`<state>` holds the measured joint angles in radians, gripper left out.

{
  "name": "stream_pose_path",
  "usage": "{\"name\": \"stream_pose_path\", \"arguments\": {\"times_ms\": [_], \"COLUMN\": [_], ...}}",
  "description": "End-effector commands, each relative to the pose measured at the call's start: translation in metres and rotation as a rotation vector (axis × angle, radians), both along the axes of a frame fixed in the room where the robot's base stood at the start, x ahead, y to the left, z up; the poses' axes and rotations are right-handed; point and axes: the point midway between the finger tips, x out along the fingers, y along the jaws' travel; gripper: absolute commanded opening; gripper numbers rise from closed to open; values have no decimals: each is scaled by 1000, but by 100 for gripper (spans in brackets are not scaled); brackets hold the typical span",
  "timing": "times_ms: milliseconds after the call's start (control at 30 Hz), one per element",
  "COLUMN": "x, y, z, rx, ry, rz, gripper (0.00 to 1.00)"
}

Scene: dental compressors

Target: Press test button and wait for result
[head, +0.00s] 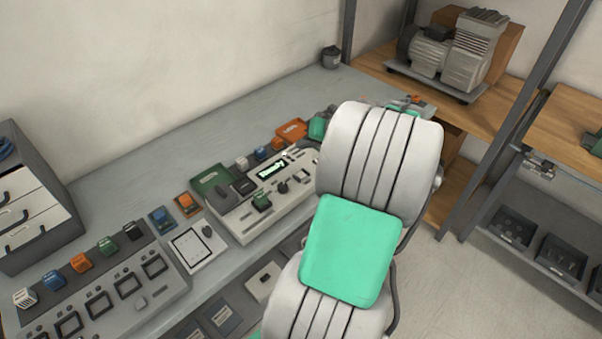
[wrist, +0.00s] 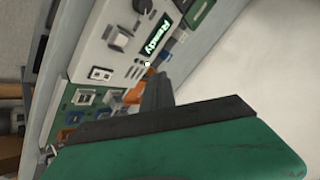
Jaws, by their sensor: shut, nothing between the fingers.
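The test device (head: 245,222) is a pale console on the bench, left of my arm in the head view. Its lit display (head: 272,169) reads "Ready", with a dark knob (head: 283,187) and a green component (head: 262,201) on its panel. In the wrist view the device (wrist: 100,45) is turned sideways, its display (wrist: 154,34) again reading "Ready". My gripper (wrist: 155,85) is shut and empty, its dark fingertips near the panel edge beside the display. A small pale spot (wrist: 148,64) shows just past the tips; I cannot tell whether it is the test button or whether they touch. My arm hides the gripper's fingers in the head view.
A panel with several square sockets (head: 140,302) and a row of small coloured parts stand at the left of the bench. An orange tray (head: 292,131) lies behind the device. A compressor (head: 455,55) sits on a shelf at back right. The bench's back strip is mostly clear.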

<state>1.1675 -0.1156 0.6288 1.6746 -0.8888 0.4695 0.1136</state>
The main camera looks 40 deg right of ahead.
Motion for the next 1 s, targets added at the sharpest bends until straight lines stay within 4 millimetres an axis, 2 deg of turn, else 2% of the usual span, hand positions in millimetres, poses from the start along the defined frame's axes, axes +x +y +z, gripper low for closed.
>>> {"name": "stream_pose_path", "arguments": {"times_ms": [367,567,800,1000], "x": [0,0,0,0], "y": [1,2,2,1], "z": [-7,-30,-68,-87], "rx": [-1,-1,-2,-1], "ry": [3,3,4,3], "rz": [2,2,3,2], "gripper": [0,0,0,0]}}
